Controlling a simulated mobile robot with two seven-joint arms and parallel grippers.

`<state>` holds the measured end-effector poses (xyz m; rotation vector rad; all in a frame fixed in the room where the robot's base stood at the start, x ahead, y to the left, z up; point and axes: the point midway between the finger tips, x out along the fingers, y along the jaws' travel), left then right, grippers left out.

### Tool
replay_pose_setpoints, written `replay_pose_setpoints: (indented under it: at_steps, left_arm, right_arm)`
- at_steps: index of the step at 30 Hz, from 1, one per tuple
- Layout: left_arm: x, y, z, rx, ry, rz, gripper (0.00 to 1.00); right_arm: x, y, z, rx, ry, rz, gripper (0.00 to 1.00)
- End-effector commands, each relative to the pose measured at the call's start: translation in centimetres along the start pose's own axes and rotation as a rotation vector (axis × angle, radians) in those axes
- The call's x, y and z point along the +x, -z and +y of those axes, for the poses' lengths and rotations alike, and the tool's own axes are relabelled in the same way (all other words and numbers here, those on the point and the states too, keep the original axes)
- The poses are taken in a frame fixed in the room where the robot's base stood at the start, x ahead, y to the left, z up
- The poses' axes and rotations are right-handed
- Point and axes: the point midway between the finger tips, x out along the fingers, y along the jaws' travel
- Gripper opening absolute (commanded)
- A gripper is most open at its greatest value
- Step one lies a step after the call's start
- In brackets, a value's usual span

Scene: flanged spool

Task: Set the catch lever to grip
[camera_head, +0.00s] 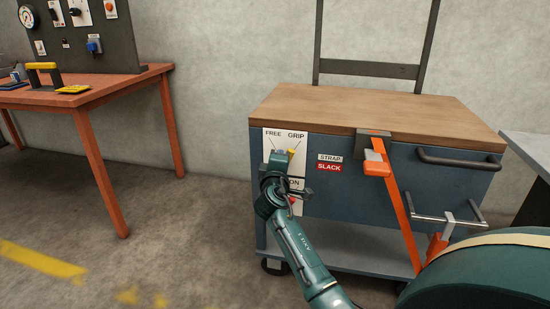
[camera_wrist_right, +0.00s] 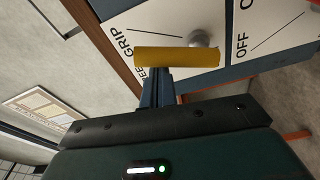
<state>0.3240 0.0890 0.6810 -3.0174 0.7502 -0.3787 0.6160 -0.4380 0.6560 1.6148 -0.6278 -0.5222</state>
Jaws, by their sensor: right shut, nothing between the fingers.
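The catch lever has a yellow handle (camera_head: 291,151) and sits on a white panel (camera_head: 271,140) marked FREE and GRIP at the cart's left front. In the right wrist view the yellow handle (camera_wrist_right: 177,57) lies across the picture beside a round metal pivot (camera_wrist_right: 203,38). The GRIP label and its line show clear of the handle, while FREE is partly covered. My right gripper (camera_head: 283,160) is at the lever; its shut fingers (camera_wrist_right: 157,82) are right by the handle, and contact cannot be told. My left gripper is not in view.
Below the lever is a panel marked ON, with OFF (camera_wrist_right: 241,45) in the wrist view. A STRAP SLACK sign (camera_head: 329,163), an orange strap (camera_head: 398,205) and a cart handle (camera_head: 460,160) are to the right. A large green spool (camera_head: 490,275) fills the lower right.

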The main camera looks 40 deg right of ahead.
Motion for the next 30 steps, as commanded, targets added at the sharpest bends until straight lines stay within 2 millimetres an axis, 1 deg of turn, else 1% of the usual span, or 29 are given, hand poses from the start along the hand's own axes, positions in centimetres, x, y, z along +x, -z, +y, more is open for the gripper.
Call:
replay_pose_setpoints:
  at_steps: [1, 9, 30]
  left_arm:
    - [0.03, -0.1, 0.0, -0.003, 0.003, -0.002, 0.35]
    - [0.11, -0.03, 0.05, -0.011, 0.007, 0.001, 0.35]
    - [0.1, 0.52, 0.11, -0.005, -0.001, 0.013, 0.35]
  right_arm:
    - [-0.04, -0.21, -0.04, 0.029, -0.002, -0.002, 0.0]
    - [-0.1, -0.74, 0.09, 0.028, -0.005, 0.0, 0.0]
    - [-0.09, -0.97, 0.06, 0.026, -0.003, -0.002, 0.0]
